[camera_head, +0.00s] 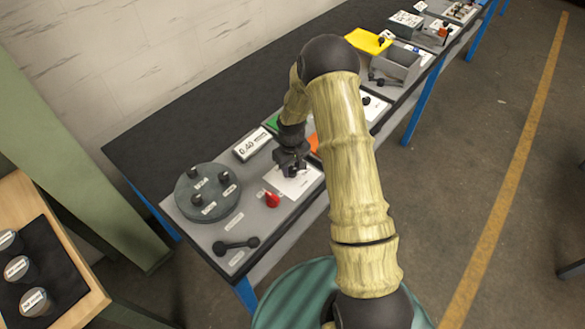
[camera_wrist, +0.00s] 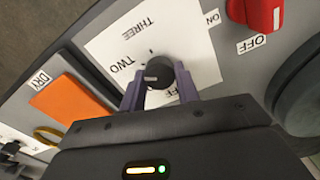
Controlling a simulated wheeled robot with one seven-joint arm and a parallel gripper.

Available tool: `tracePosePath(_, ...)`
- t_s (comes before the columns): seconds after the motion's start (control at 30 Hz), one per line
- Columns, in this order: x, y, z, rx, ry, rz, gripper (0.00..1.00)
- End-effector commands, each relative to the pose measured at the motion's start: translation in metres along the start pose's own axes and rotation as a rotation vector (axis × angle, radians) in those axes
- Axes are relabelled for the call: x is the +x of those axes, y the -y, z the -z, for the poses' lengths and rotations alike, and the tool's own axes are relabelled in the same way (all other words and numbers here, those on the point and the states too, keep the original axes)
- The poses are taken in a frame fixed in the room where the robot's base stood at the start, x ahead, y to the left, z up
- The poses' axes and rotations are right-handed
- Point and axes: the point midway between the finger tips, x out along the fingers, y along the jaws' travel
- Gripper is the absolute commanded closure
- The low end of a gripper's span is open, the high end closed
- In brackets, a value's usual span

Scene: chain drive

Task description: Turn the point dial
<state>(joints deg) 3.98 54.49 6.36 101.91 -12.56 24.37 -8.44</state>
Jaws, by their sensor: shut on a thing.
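The point dial (camera_wrist: 158,71) is a black round knob on a white plate (camera_wrist: 118,48) marked THREE and TWO, with a partly hidden label below. In the wrist view my gripper (camera_wrist: 159,85) has a purple finger on each side of the dial and is shut on it. I cannot tell clearly where the dial points. In the head view my gripper (camera_head: 291,163) is low over the white plate (camera_head: 299,184), and it hides the dial.
A red switch knob (camera_wrist: 262,14) with ON and OFF labels is close by at the upper right. An orange pad (camera_wrist: 70,101) labelled DRY lies to the left. In the head view, a round grey plate with black knobs (camera_head: 208,192) and a black handle (camera_head: 236,245) are nearby.

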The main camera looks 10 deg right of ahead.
Motion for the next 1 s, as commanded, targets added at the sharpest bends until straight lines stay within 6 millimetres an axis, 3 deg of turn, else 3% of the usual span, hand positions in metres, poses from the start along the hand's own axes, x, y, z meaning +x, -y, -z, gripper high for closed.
tracePosePath(0.5,-0.0026,-0.0014,0.0032,-0.026,-0.009,-0.004,0.91)
tracePosePath(0.53,-0.0026,-0.0014,0.0032,-0.025,-0.009,-0.004,0.63)
tracePosePath(0.6,-0.0023,-0.0013,0.0028,-0.025,-0.008,-0.003,0.49)
tracePosePath(1.0,-0.0043,-0.0033,0.0005,-0.020,-0.004,-0.002,0.47)
